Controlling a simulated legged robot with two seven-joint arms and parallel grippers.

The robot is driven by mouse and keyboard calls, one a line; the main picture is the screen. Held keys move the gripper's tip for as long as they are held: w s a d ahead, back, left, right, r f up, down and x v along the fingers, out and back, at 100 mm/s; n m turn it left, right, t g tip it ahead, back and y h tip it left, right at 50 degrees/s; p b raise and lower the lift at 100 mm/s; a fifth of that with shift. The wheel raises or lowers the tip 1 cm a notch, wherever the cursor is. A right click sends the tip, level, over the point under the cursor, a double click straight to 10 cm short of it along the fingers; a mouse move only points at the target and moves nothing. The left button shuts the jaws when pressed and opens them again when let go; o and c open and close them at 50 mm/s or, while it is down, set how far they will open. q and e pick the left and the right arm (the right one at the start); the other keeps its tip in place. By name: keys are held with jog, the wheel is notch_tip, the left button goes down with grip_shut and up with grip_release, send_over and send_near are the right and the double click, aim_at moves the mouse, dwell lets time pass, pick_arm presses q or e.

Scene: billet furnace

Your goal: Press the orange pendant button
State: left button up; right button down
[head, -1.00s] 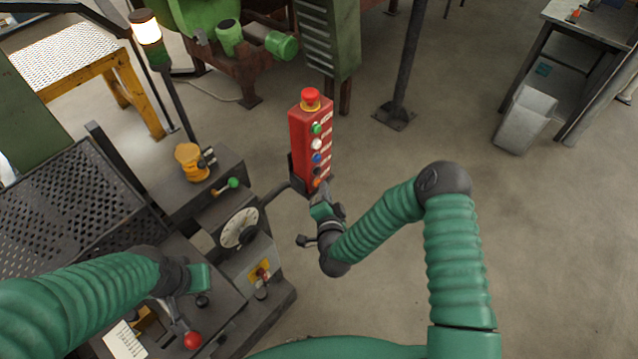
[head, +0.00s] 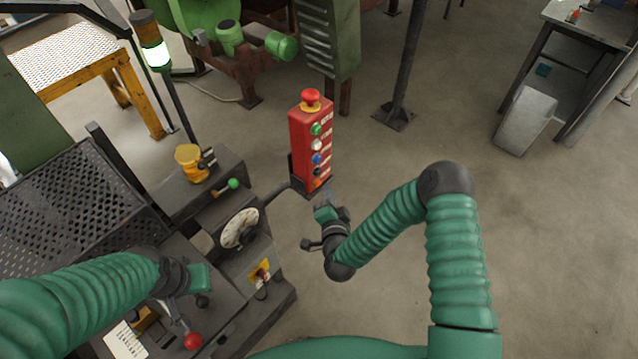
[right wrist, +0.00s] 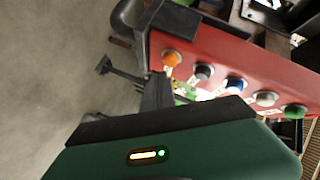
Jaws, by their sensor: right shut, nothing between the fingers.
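The red pendant box (head: 311,140) stands upright on a dark arm, with a red mushroom knob (head: 311,97) on top and a column of green, white, blue, black and orange buttons. The orange button (head: 318,183) is lowest; it shows clearly in the right wrist view (right wrist: 172,58), uncovered. My right gripper (head: 325,203) is shut and empty, just below the pendant's lower end. In the right wrist view its fingers (right wrist: 158,90) are close to the orange button, with a small gap in the picture. My left gripper (head: 200,280) is over the console; its fingers are unclear.
The console holds a dial (head: 240,228), a green-knobbed lever (head: 233,184), a red ball knob (head: 193,341) and a yellow-housed switch (head: 190,160). Floor right of the pendant is free up to a grey bin (head: 526,120).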

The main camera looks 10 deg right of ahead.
pick_arm(q)
jog(key=shift+r+p, duration=0.3)
pick_arm(e)
jog(key=s+d, duration=0.1)
jog(key=s, duration=0.1)
jog(key=s+d, duration=0.2)
dwell(0.3)
dwell(0.7)
